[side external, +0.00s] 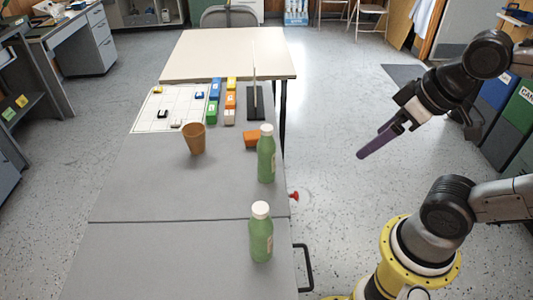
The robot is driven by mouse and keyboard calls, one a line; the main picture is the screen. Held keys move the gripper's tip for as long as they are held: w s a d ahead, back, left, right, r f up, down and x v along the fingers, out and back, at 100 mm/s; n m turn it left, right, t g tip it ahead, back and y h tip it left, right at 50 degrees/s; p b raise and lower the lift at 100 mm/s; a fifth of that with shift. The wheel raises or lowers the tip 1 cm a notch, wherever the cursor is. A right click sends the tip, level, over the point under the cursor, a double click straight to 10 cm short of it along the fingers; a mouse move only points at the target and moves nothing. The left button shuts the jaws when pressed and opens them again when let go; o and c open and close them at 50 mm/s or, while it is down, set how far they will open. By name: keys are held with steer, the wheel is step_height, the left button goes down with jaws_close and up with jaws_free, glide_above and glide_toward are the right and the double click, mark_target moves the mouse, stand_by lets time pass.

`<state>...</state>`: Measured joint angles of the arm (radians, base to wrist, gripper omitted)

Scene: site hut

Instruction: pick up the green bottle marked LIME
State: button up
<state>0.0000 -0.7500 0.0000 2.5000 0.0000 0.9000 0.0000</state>
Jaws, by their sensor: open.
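Two green bottles with white caps stand upright on the grey table. One green bottle (266,158) is near the table's right edge, towards the middle. The other green bottle (260,238) stands nearer the camera, also by the right edge. No lettering can be read on either, so I cannot tell which is marked LIME. My gripper (370,143) is open and empty, with long purple fingers. It hangs past the table's right edge, to the right of both bottles and apart from them.
An orange-brown cup (194,139) and an orange block (251,139) stand near the far bottle. Several coloured blocks (230,100), a gridded white sheet (146,119) and a dark stand (255,112) lie farther back. The grey table (150,195) is clear at front left.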

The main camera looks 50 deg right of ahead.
stand_by(0.3)
steer(key=w+r+n, duration=0.6)
steer(key=n, duration=0.4)
steer(key=n+g, duration=0.5)
steer(key=n, duration=0.5)
glide_above(266, 141)
step_height(266, 141, down, 11)
steer(key=shift+g, duration=0.3)
steer(key=f, duration=0.8)
steer(key=shift+w+d+f, duration=0.3)
steer(key=shift+w+d, duration=0.05)
steer(key=shift+d, duration=0.05)
steer(key=shift+w+d+f, duration=0.1)
steer(key=shift+f, duration=1.45)
steer(key=shift+w+d+f, duration=0.1)
steer(key=shift+f, duration=1.4)
jaws_close()
